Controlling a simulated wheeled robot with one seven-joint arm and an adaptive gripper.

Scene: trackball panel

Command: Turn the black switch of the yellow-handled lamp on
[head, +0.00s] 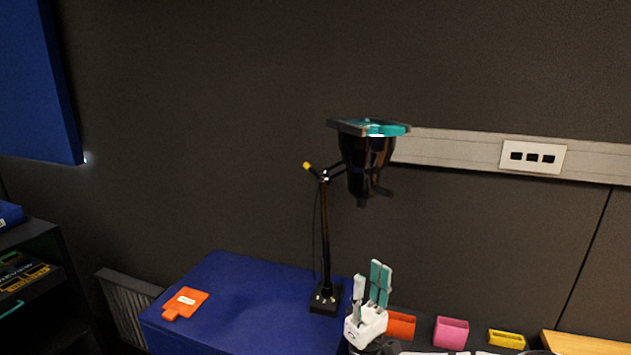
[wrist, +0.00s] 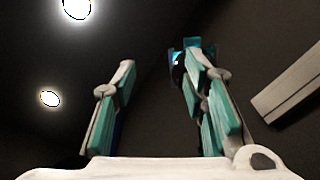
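A black desk lamp stands on a blue cabinet top in the head view. Its black head (head: 366,160) has a teal and grey top and tilts upward. A short handle with a yellow tip (head: 307,166) sticks out at the arm's upper joint. The black base (head: 326,299) has small light-coloured details, too small to make out; I cannot tell which part is the black switch. My gripper (head: 368,273) points up to the right of the base, below the lamp head, with fingers apart and nothing between them. In the wrist view my gripper (wrist: 157,66) is open; its right finger partly hides a teal-and-black thing, apparently the lamp head.
The blue cabinet top (head: 235,310) holds an orange tag (head: 186,303) at left. Orange (head: 401,325), pink (head: 451,332) and yellow (head: 507,339) holders lie right of my gripper. A grey wall rail (head: 450,147) carries a white socket plate (head: 533,157) behind the lamp.

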